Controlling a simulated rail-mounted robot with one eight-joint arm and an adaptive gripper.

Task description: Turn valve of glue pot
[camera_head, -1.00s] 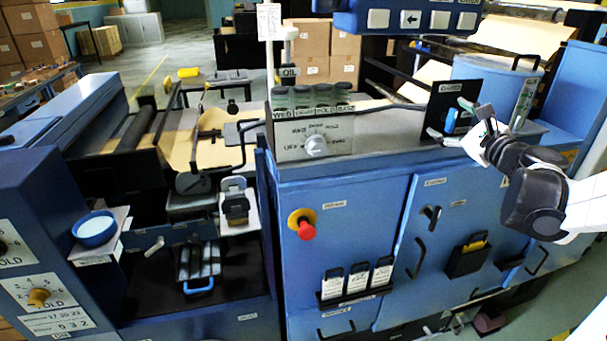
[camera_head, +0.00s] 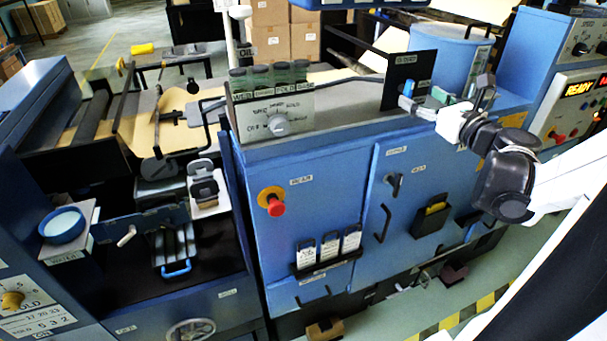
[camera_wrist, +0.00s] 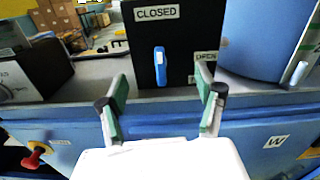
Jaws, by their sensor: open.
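The glue pot (camera_head: 445,60) is a blue drum on the machine top; its side also shows at the right of the wrist view (camera_wrist: 262,40). Beside it stands a black valve plate (camera_head: 397,90) (camera_wrist: 138,50), labelled CLOSED above and OPEN at the right. The blue valve handle (camera_wrist: 160,66) stands upright on the plate, below the CLOSED label. My gripper (camera_wrist: 164,90) is open and empty. Its two fingers point toward the plate, and the handle appears between them. No contact shows. In the head view my gripper (camera_head: 447,97) partly covers the plate's lower right and the pot's base.
A selector box with a dial (camera_head: 278,124) and several jars stands left of the plate. A red stop button (camera_head: 275,207) is on the cabinet front. A READY display panel (camera_head: 578,90) is at the right. The machine top (camera_head: 340,118) between box and plate is clear.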

